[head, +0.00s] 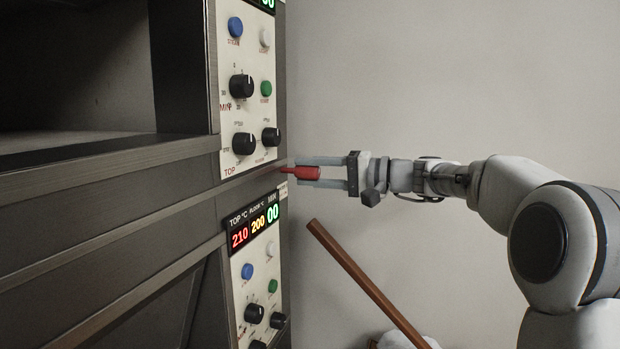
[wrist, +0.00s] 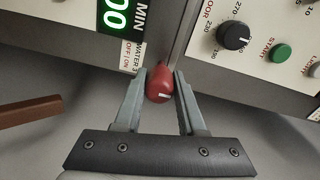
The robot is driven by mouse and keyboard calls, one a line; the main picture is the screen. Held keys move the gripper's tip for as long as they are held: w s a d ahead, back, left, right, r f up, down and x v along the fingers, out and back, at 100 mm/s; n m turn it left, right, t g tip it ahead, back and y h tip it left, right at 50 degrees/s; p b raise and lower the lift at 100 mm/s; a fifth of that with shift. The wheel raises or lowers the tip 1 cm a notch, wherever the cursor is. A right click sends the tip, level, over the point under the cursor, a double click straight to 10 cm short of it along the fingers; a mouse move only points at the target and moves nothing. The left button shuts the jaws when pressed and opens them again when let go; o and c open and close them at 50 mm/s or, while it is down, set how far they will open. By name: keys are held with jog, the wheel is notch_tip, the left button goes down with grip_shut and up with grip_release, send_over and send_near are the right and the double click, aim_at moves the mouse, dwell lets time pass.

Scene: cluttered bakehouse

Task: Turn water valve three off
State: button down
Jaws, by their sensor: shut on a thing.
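The red valve handle (head: 302,172) sticks out at the right edge of the dark oven front, between the upper and lower control panels. My gripper (head: 295,171) reaches it from the right, with its fingers on either side of it. In the wrist view, the red handle (wrist: 160,84) shows a white mark and sits between the two fingertips of my gripper (wrist: 160,85), which is shut on it. A label (wrist: 131,60) beside it reads "WATER 3" and "OFF / ON". How the handle is turned against the label is hard to tell.
The upper panel (head: 248,110) has black knobs and coloured buttons close to the gripper. The lower panel has a lit display (head: 253,228) reading 210, 200 and 00. A brown wooden pole (head: 365,282) leans below my arm. The wall at right is bare.

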jog(key=shift+f, duration=0.15)
jog(key=c, duration=0.5)
grip_release()
jog(key=shift+d, duration=0.1)
jog(key=p+v, duration=0.1)
jog(key=v, duration=1.6)
jog(key=shift+s+d+r+p, duration=0.1)
jog(key=shift+s+r+p, duration=0.1)
jog(key=shift+p, duration=0.15)
